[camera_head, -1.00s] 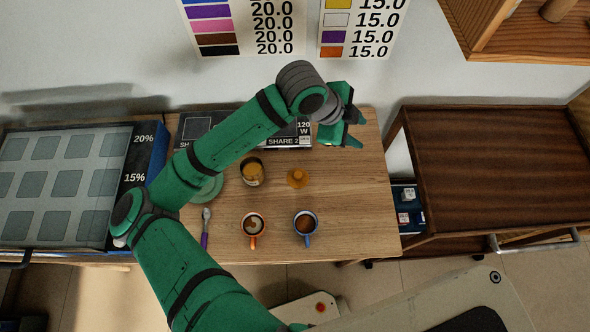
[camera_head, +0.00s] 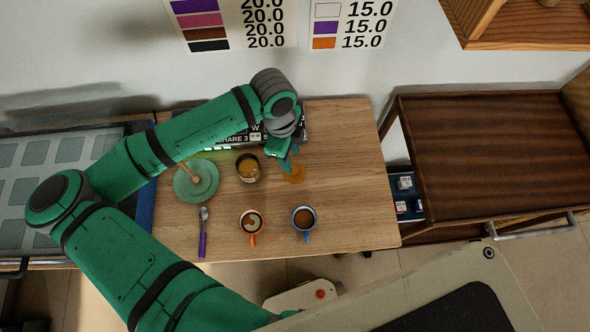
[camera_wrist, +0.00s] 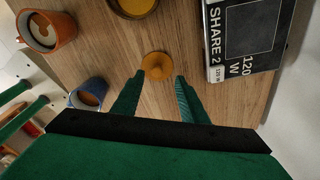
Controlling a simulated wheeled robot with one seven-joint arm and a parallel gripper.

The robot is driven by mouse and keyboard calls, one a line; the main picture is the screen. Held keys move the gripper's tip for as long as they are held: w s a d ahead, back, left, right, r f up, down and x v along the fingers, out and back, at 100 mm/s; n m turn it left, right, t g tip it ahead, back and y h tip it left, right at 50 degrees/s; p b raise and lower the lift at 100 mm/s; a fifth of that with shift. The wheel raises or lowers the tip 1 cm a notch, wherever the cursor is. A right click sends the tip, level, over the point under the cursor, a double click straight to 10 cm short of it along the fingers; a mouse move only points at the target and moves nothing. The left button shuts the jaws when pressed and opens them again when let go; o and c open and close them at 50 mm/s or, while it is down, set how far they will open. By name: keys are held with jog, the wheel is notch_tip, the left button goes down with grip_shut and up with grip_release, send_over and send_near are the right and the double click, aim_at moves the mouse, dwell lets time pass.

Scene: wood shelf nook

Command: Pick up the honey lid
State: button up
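The honey lid, a flat round amber disc with a small knob (camera_head: 294,174), lies on the wooden table. It also shows in the wrist view (camera_wrist: 157,66), just beyond and between my fingertips. My gripper (camera_head: 287,158) is over the table at the lid's far edge, its fingers pointing down. In the wrist view my gripper (camera_wrist: 158,84) has its two green fingers spread apart with nothing between them. The honey jar (camera_head: 248,168), open and amber, stands to the left of the lid; its rim shows in the wrist view (camera_wrist: 133,8).
A black box (camera_head: 232,140) lies at the table's back, close to my gripper. A green plate with a wooden stick (camera_head: 197,188), a purple-handled spoon (camera_head: 203,235), an orange mug (camera_head: 251,222) and a blue mug (camera_head: 304,218) stand around. The table's right side is clear.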

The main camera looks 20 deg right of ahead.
aim_at(295, 169)
jog(key=f, duration=0.2)
jog(key=s+f, duration=0.1)
jog(key=f, duration=0.1)
jog(key=shift+s+d, duration=0.1)
jog(key=shift+d, duration=0.1)
jog(key=shift+d+f, duration=0.1)
jog(key=shift+f, duration=0.5)
jog(key=shift+c, duration=0.6)
grip_shut()
